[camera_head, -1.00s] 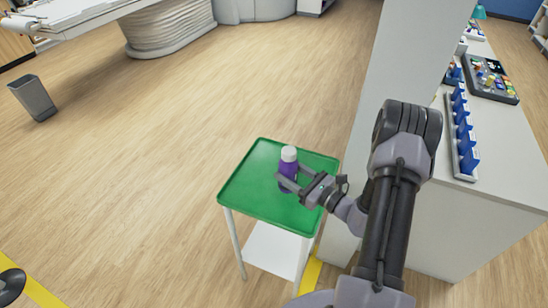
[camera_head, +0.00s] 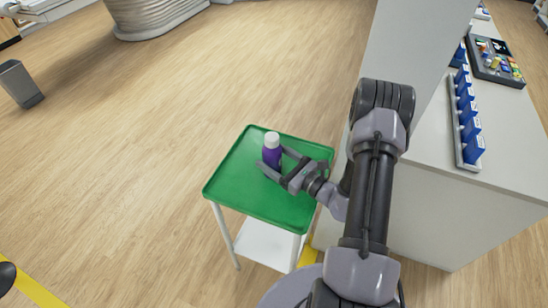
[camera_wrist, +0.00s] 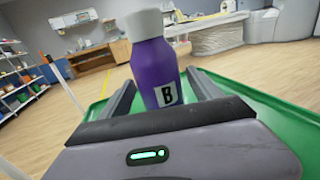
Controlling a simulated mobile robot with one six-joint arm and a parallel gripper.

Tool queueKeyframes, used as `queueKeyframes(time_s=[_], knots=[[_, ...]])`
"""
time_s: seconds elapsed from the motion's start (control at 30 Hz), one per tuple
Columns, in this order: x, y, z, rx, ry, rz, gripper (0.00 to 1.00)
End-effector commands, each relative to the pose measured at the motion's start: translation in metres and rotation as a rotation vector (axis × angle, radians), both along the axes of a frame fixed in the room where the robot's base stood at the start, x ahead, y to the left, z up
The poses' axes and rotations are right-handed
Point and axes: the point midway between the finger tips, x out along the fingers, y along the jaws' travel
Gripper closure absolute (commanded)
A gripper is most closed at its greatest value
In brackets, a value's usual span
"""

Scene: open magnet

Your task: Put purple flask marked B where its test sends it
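The purple flask (camera_head: 271,156) with a white cap stands upright on a green-topped trolley (camera_head: 235,185). In the wrist view the purple flask (camera_wrist: 155,72) shows a white label with a black B. My gripper (camera_head: 275,161) is open, with one finger on each side of the flask near the tips. The wrist view shows the fingers of my gripper (camera_wrist: 160,88) spread wider than the flask, with a gap at least on the right. The base of the flask is hidden behind the gripper body in the wrist view.
A pale counter (camera_head: 430,140) stands right of the trolley. It carries a rack of blue holders (camera_head: 467,120) and a dark tray of small coloured items (camera_head: 497,62). A grey bin (camera_head: 19,84) stands far left. The wooden floor left of the trolley is clear.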

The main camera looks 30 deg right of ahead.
Motion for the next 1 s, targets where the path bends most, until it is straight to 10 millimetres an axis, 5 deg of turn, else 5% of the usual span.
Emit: queueKeyframes(time_s=[0.33,0.73,1.0], knots=[[-0.001,-0.001,0.006,0.000,0.000,-0.001,0.27],[-0.092,-0.035,0.006,0.001,0.000,-0.006,0.27],[-0.113,-0.040,0.004,-0.002,-0.001,0.003,0.27]])
